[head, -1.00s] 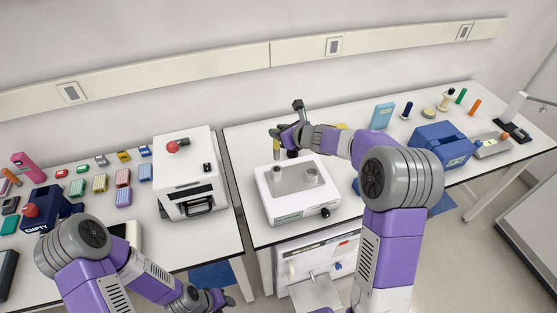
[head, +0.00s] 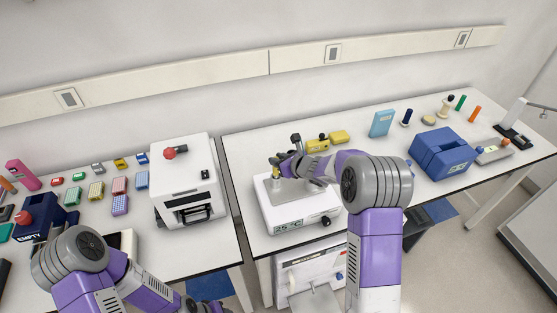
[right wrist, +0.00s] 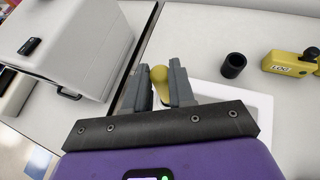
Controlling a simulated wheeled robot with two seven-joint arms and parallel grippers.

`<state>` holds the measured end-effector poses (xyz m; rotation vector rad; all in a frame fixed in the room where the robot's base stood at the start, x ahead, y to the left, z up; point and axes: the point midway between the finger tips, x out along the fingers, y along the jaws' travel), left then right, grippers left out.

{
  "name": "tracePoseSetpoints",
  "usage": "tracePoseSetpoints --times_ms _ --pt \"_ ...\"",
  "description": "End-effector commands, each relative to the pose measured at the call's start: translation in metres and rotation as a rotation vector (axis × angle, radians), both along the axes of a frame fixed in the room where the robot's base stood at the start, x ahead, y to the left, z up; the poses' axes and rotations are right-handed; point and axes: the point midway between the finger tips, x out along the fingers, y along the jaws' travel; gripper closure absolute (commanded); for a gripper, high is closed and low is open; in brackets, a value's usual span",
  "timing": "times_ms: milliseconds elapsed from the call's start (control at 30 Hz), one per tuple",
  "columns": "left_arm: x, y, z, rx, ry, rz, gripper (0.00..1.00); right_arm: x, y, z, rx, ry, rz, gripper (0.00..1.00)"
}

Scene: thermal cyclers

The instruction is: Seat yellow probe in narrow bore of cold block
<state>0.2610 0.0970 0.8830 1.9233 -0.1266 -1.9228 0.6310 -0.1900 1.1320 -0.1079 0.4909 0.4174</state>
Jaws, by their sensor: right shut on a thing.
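The cold block is a white box (head: 302,217) with a grey top plate and a 25 °C label, on the right bench. My right gripper (head: 276,163) is over its back left part. In the right wrist view the right gripper (right wrist: 160,83) is shut on the yellow probe (right wrist: 165,82), whose rounded yellow end shows between the fingers. In the head view a bit of yellow shows below the fingers. The probe's tip and the bores are hidden, so I cannot tell whether the tip is in a bore. My left gripper (head: 208,306) is low at the bottom edge, partly cut off.
A white cycler (head: 187,185) stands left across the gap between benches. Behind the block are a black cup (right wrist: 234,65) and a yellow logger (right wrist: 290,63). A blue box (head: 440,153) stands farther right. Bench between block and blue box is partly clear.

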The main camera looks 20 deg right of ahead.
Motion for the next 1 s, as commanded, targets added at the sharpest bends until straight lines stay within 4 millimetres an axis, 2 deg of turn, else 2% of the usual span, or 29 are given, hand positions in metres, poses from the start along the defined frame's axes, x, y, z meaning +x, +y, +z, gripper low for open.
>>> tracePoseSetpoints --times_ms 67,100,233,667,1000 --pt "0.000 0.000 -0.003 0.000 0.000 0.000 0.57 0.000 0.000 -0.002 0.000 -0.001 0.000 1.00" --pt "0.000 0.000 -0.003 0.000 0.000 0.000 0.57 0.000 0.000 -0.002 0.000 0.000 0.000 0.72" --pt "0.000 0.000 -0.002 0.000 0.000 0.000 0.57 0.000 0.000 -0.001 0.000 0.000 0.000 0.52" --pt "0.000 0.000 -0.001 0.000 0.000 0.000 0.57 -0.004 -0.002 0.003 0.000 -0.001 -0.001 0.51" --pt "0.000 0.000 -0.010 0.000 0.000 0.000 0.57 -0.052 -0.024 0.031 0.001 -0.003 -0.002 0.51"
